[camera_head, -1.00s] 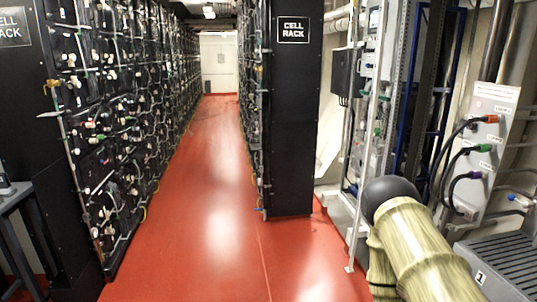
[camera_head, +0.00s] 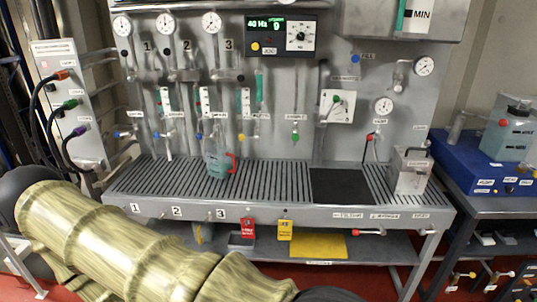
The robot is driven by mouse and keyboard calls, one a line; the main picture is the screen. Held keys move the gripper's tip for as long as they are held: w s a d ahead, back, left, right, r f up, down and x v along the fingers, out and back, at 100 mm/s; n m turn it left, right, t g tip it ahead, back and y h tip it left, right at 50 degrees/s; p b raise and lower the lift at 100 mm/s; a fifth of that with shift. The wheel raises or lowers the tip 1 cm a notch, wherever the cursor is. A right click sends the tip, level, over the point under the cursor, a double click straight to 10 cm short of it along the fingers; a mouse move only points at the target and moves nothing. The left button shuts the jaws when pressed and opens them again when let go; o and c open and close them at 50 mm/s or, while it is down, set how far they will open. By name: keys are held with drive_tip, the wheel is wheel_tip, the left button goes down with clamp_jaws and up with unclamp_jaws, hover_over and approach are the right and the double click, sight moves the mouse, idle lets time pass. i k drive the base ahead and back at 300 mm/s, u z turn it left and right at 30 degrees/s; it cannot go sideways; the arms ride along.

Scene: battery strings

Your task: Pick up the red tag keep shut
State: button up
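A red tag (camera_head: 248,228) hangs on the front edge of the slatted bench, right of the "3" label. Its small white print is too small to read. A yellow tag (camera_head: 285,230) hangs just to its right. My arm crosses the lower left of the view, in front of and below the red tag. My gripper's fingers do not show; only a dark part of my arm's end shows at the bottom edge. The red tag is apart from my arm in the picture.
The slatted metal bench (camera_head: 280,184) holds a clear jug with a red handle (camera_head: 219,160). A panel with gauges, valves and a green display (camera_head: 266,23) stands behind. A yellow mat (camera_head: 318,245) lies on the lower shelf. A side table with a blue box (camera_head: 475,172) stands right.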

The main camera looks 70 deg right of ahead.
sight(247, 232)
drive_tip(key=u, duration=0.8)
drive_tip(key=i, duration=1.65)
drive_tip(key=z, duration=2.6)
